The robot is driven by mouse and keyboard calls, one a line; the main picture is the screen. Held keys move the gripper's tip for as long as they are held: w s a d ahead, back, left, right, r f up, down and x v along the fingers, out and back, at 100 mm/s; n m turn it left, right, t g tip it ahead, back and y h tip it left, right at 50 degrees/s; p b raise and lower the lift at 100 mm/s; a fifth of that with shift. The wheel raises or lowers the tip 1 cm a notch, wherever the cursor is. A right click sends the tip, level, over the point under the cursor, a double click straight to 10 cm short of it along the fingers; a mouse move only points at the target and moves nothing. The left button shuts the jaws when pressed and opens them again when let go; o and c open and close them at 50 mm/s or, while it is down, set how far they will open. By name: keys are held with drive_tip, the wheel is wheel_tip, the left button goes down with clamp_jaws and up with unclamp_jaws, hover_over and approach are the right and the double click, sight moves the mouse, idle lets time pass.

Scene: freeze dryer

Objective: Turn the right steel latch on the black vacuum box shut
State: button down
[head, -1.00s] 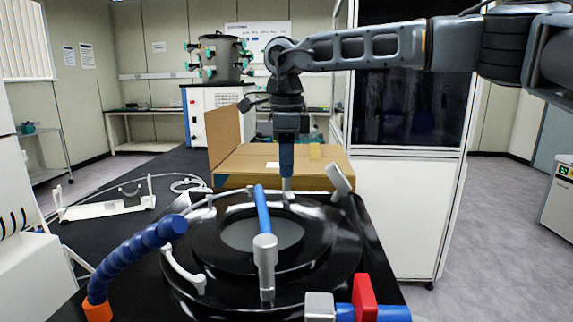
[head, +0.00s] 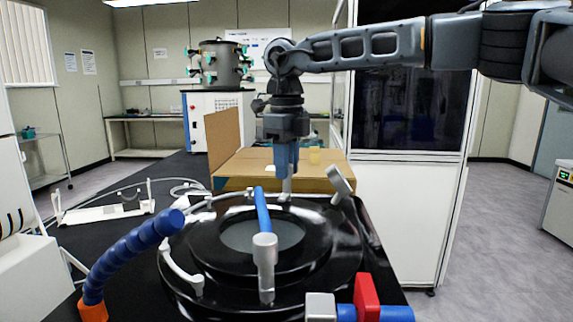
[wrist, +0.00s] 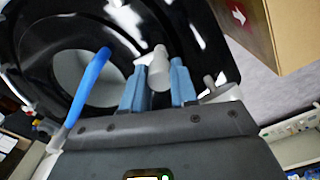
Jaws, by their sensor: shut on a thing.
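The black vacuum box (head: 330,270) has a round glossy lid with a pale window in its middle. My gripper (head: 286,172) points down at the far side of the lid. In the wrist view its two blue fingers (wrist: 158,88) are shut around a pale steel latch (wrist: 158,68), one finger on each side. This latch also shows below the fingertips in the head view (head: 287,187); its lower part is hard to make out. Another steel latch (head: 340,181) stands tilted to the right of my gripper, apart from it.
A blue-handled bar (head: 263,210) rises over the near part of the lid. A segmented blue hose (head: 130,250) curves at the left. An open cardboard box (head: 235,165) stands close behind my gripper. A red and blue valve (head: 366,298) sits at the front right.

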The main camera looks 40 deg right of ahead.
idle(0.3)
drive_tip(key=c, duration=0.9)
unclamp_jaws()
drive_tip(key=shift+r, duration=0.1)
drive_tip(key=shift+r+b, duration=0.3)
drive_tip(key=shift+r, duration=3.55)
